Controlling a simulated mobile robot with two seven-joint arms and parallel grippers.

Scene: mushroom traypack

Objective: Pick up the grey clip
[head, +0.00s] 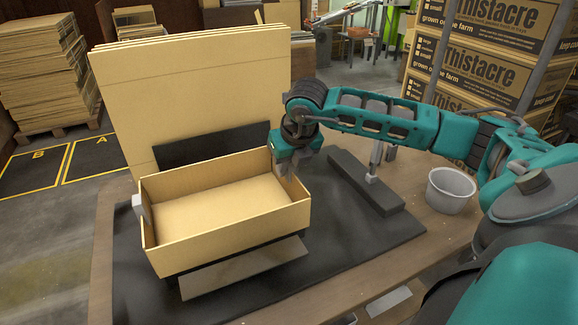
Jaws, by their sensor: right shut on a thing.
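An open cardboard tray (215,233) stands on a dark mat, its inside empty. One light grey clip (139,207) sits on the tray's left end wall. My right gripper (288,170) is at the tray's far right corner, pointing down and shut on a small grey piece that looks like a grey clip. The fingers and the piece blend together, and I cannot tell whether the piece touches the tray wall. My left gripper is not in view.
Tall cardboard sheets (195,85) stand behind the tray. A dark bar (362,184) with an upright post lies right of the tray, and a white bucket (450,192) stands farther right. A grey flap (243,268) lies before the tray. The mat (335,258) is clear at front right.

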